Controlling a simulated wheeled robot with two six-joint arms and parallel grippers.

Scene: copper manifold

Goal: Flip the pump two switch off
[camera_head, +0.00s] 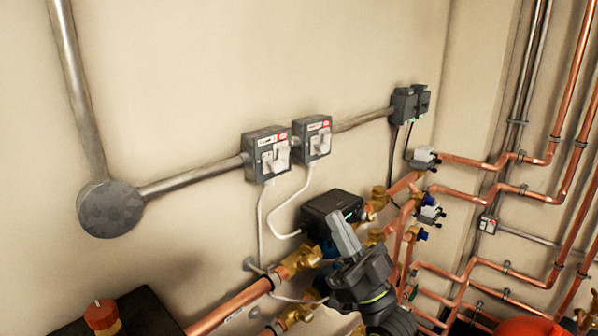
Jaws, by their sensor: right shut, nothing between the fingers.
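Two grey switch boxes are mounted side by side on the beige wall: a left switch box (252,149) and a right switch box (313,138). Each has a light grey rocker or lever and a red-and-white label on its front. The labels are too small to read, so I cannot tell which is pump two, nor each switch's position. My right gripper (340,217) is shut and empty, pointing up, below and a little right of the right switch box in the picture, apart from both boxes. My left gripper is out of view.
Metal conduit (195,177) joins the boxes to a round junction box (111,209). White cables hang below the switches. A black pump unit (328,211), brass valves (302,259) and copper pipes (232,304) crowd the area around my right gripper. The wall above is clear.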

